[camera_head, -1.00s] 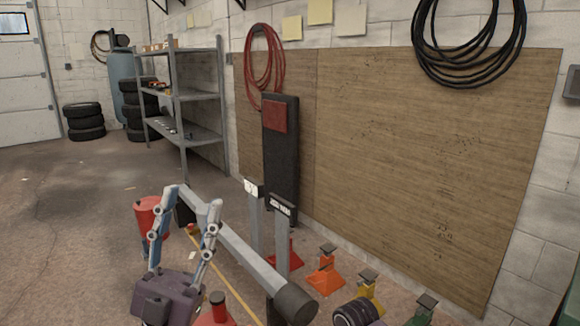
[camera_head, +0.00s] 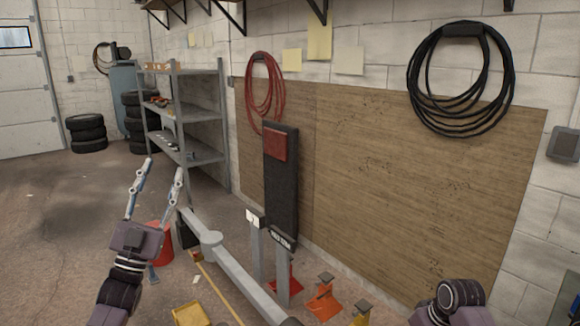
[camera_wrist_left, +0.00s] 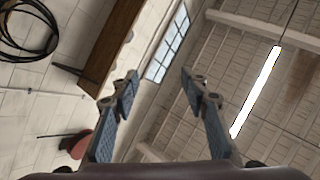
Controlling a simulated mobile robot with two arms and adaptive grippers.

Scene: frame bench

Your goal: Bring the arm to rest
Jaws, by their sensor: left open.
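My left gripper (camera_head: 164,168) is raised at the left of the head view with its fingers spread and pointing up. Nothing is between them. It is apart from the grey beam (camera_head: 232,265), which runs diagonally to its right. A dark, purplish link of my right arm (camera_head: 455,303) shows at the bottom right. My right gripper is not seen.
Two grey posts (camera_head: 282,278) stand by the beam, before a black padded board (camera_head: 282,190). A red bucket (camera_head: 160,240) stands behind my left gripper. Jack stands (camera_head: 322,303) and a yellow object (camera_head: 190,314) are low in front. A shelf (camera_head: 196,115) stands behind. The floor at left is clear.

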